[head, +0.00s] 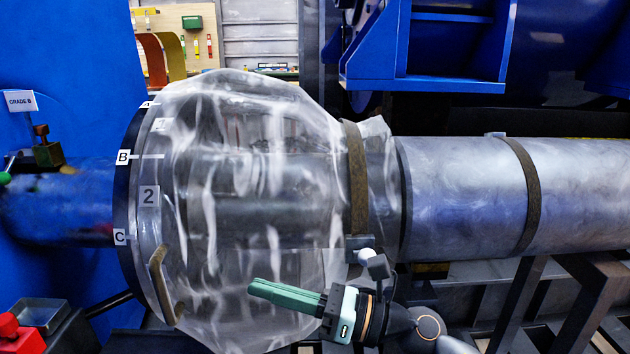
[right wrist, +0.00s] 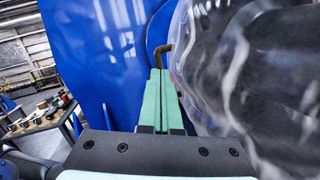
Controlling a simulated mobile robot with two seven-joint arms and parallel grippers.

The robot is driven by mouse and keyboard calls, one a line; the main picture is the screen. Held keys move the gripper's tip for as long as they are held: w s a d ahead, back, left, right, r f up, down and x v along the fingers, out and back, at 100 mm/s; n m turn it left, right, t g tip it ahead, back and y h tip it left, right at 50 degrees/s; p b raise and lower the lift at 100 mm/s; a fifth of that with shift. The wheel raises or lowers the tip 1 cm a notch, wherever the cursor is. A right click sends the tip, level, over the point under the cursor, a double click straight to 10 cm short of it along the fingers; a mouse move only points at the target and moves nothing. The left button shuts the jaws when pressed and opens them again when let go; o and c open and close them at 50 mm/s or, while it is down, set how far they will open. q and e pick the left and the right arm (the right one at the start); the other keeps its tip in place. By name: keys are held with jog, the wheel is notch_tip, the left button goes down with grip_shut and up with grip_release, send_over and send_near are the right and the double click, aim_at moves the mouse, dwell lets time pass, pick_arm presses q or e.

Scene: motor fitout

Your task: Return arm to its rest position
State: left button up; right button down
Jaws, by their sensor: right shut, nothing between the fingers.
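My right gripper (head: 252,290) has green fingers and is shut and empty. In the head view it lies in front of the lower part of a clear plastic cover (head: 235,180), pointing left. In the right wrist view the shut fingers (right wrist: 160,75) point toward a blue wall, with the clear cover (right wrist: 215,70) close on their right. I cannot tell whether the fingers touch the cover. My left gripper is in neither view.
The cover wraps a flange marked B, C and 2 on a horizontal shaft (head: 450,190) with brown straps (head: 527,195). A curved brown handle (head: 160,280) sits at the flange's lower edge. A metal tray (head: 40,315) and red block (head: 20,338) stand lower left. Steel supports (head: 590,300) stand lower right.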

jog(key=w+d+f+m+t+h, duration=0.1)
jog(key=d+f+m+t+h, duration=0.55)
jog(key=m, duration=0.95)
jog(key=w+d+f+m+t+h, duration=0.1)
jog(key=d+f+m+t+h, duration=0.2)
jog(key=d+f+m+t, duration=0.85)
jog(key=s+f+m+g+h, duration=0.5)
jog(key=s+f+m+g, duration=0.25)
jog(key=f+m, duration=0.45)
jog(key=s+d+f+m+g+h, duration=0.2)
jog(key=s+d+f+m+g, duration=0.25)
jog(key=s+f+m, duration=0.35)
pick_arm(q)
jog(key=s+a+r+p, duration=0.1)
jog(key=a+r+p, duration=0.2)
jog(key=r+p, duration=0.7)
jog(key=p, duration=0.4)
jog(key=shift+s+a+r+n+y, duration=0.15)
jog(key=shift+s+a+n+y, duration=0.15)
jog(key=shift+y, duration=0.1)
pick_arm(e)
jog(key=s+d+r, duration=0.2)
jog(key=s+r, duration=0.1)
jog(key=r, duration=0.8)
jog(key=shift+s+d+n, duration=0.15)
jog(key=shift+d+n, duration=0.2)
jog(key=shift+d, duration=0.05)
